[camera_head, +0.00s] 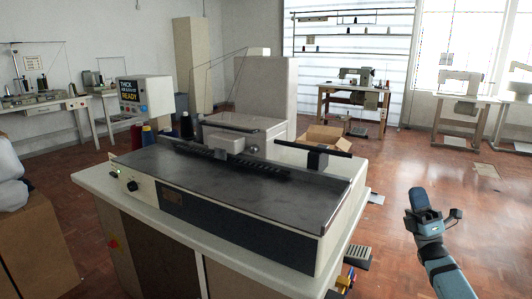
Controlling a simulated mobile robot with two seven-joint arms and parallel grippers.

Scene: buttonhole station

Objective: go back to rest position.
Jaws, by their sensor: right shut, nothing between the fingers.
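My right gripper (420,199) shows at the lower right. It is shut and empty, with its forearm coming up from the bottom edge. It is held over the open floor, to the right of the buttonhole station (230,190) and apart from it. My left gripper is out of view.
The station's white table (98,180) fills the middle, with thread cones (186,125) and a display box (146,96) behind. A cardboard box (323,138) lies beyond. Sewing tables (470,100) stand at the back right. A large carton (35,245) is at left.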

